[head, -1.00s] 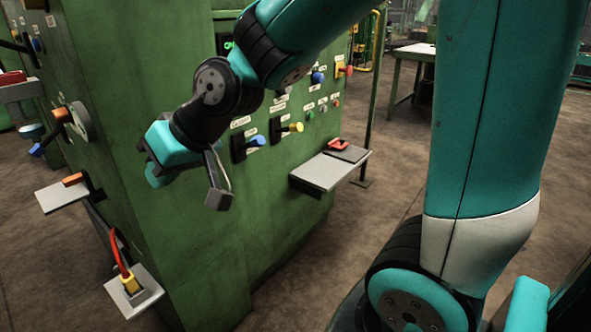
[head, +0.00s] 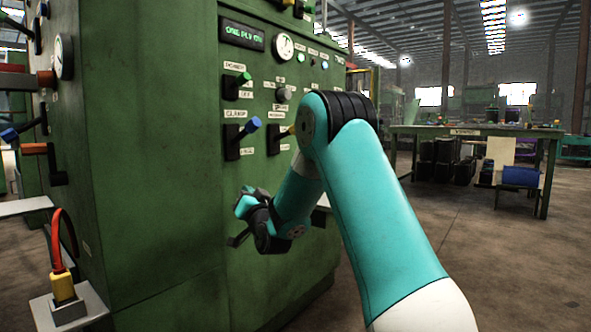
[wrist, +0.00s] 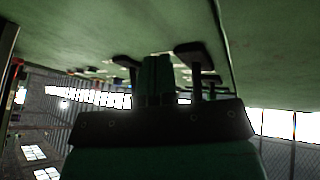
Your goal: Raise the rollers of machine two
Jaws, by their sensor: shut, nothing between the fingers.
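The green machine (head: 150,180) stands at left and centre in the head view, with a control panel on its right face. A label at the panel's upper right seems to read TWO. A green-tipped lever (head: 243,79) is above a blue-tipped lever (head: 250,127), whose label seems to read CLAMP. Another lever (head: 284,133) beside it is partly hidden by my arm. I cannot tell which lever works the rollers. My gripper (head: 238,238) is shut and empty, below the blue-tipped lever and apart from it. In the wrist view, my gripper (wrist: 155,78) points along the green panel.
A lit display (head: 242,34) and a gauge (head: 284,46) are at the panel's top. A red cable with a yellow plug (head: 63,287) stands on a small shelf at lower left. A workbench (head: 470,131) is at back right.

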